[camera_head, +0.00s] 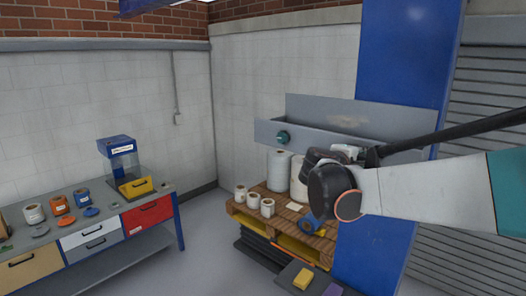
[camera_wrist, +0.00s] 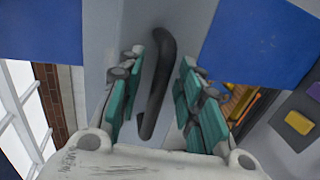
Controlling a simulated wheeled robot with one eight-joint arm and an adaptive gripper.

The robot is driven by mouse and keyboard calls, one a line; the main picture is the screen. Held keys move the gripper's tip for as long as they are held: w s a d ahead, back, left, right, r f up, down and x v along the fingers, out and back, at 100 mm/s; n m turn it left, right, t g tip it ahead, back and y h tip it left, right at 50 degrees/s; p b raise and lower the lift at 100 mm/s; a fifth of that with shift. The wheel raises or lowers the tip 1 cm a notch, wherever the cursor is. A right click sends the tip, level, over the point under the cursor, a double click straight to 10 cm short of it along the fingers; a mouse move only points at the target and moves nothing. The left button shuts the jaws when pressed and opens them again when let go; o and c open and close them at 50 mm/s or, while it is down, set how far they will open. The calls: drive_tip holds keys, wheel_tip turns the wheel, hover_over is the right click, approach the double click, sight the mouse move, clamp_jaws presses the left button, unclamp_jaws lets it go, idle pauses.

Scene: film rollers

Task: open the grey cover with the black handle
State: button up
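The grey cover (camera_wrist: 128,30) shows in the wrist view as a pale grey panel between blue surfaces. In the head view, a long grey box-like piece (camera_head: 400,122) on the blue column appears to be the same part; it looks raised open at the back. The black handle (camera_wrist: 158,85) is a curved bar in the middle of the wrist view. My gripper (camera_wrist: 163,60) is open, with its teal fingers on either side of the handle and gaps visible on both sides. In the head view my gripper (camera_head: 330,160) is in front of the grey piece, and the handle is hidden.
The blue column (camera_head: 405,50) stands behind my arm. Below is a pallet (camera_head: 283,212) with white rolls (camera_head: 279,170). A workbench (camera_head: 150,240) with drawers and small rolls is at the left. Grey floor is free between them.

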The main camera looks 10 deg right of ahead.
clamp_jaws()
drive_tip(key=shift+f, duration=0.1)
